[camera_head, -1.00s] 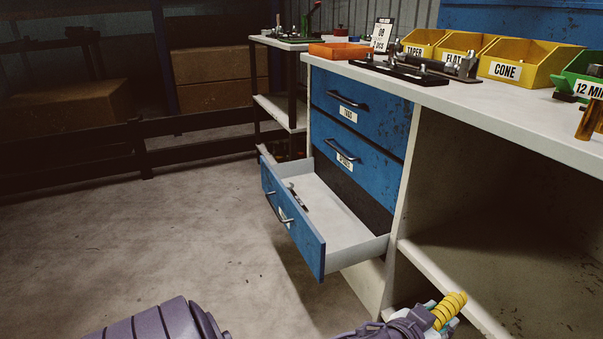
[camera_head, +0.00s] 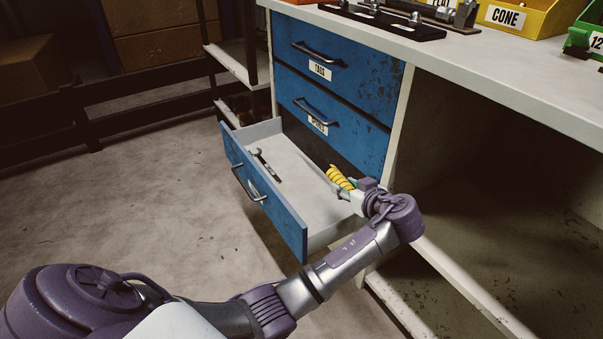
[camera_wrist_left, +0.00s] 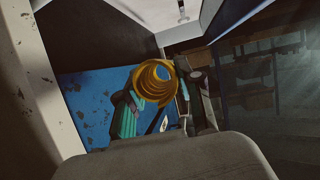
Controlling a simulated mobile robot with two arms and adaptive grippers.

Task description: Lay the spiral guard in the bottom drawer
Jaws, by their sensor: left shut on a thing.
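The spiral guard (camera_head: 340,178) is a yellow coil. My left gripper (camera_head: 352,191) is shut on it and holds it over the right part of the open bottom drawer (camera_head: 290,190). In the left wrist view the coil (camera_wrist_left: 154,84) sits end-on between the two fingers (camera_wrist_left: 155,105). I cannot tell how far it is above the drawer floor. The drawer is pulled out, with a blue front and a pale floor. My right gripper is not in view.
A wrench (camera_head: 265,164) lies at the left of the drawer. Two closed blue drawers (camera_head: 335,128) are above. The white bench top (camera_head: 480,65) overhangs an open shelf bay (camera_head: 480,190) at right. A dark fixture (camera_head: 385,20) stands on the bench.

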